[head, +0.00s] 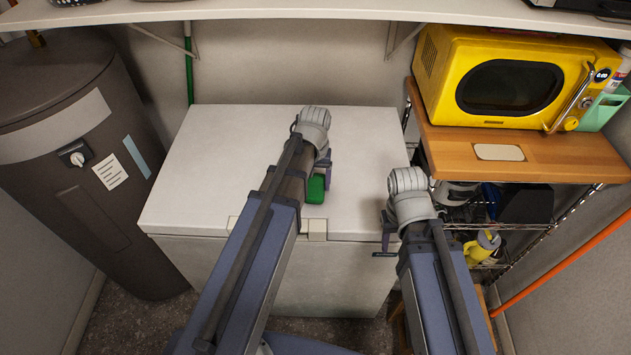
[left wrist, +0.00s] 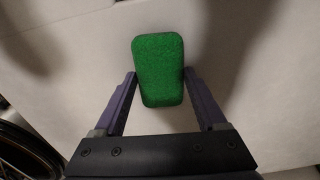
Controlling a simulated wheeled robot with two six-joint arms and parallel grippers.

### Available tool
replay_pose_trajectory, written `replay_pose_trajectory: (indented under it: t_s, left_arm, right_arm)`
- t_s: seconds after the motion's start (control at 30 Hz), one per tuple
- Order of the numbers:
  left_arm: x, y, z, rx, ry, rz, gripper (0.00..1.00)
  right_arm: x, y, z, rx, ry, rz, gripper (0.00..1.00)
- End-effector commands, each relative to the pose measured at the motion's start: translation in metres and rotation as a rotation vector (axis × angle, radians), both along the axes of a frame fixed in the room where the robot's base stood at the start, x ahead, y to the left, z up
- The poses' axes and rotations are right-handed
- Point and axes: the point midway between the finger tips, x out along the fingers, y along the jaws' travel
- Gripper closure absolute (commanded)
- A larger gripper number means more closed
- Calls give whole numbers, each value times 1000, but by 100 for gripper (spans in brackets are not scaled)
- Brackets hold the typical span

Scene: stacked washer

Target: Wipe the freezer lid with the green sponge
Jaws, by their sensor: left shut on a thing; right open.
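The green sponge (head: 315,190) is at the white freezer lid (head: 229,150), near its front edge and right of the middle. My left gripper (head: 325,172) is shut on the sponge; in the left wrist view the sponge (left wrist: 158,70) sits between the two fingers (left wrist: 160,95). The lid fills most of the background there. Whether the sponge touches the lid or hovers just above it, I cannot tell. The left forearm hides part of the lid. My right gripper (head: 387,235) is open and empty at the freezer's front right corner.
A dark grey tank (head: 70,150) stands left of the freezer. A yellow microwave (head: 505,80) sits on a wooden shelf (head: 520,150) at the right, above a wire rack. A white wall shelf (head: 300,12) overhangs the back. The lid's left part is clear.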

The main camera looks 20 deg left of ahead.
Motion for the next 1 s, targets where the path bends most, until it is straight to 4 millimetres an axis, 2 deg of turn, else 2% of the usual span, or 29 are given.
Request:
replay_pose_trajectory:
  t_s: [0.6, 1.0]
  left_arm:
    - [0, -1, 59, -1, 0, -1, 71]
    - [0, -1, 60, -1, 0, 0, 71]
  right_arm:
    - [0, 0, 59, 0, 0, 0, 50]
    - [0, 0, 60, 0, 0, 0, 50]
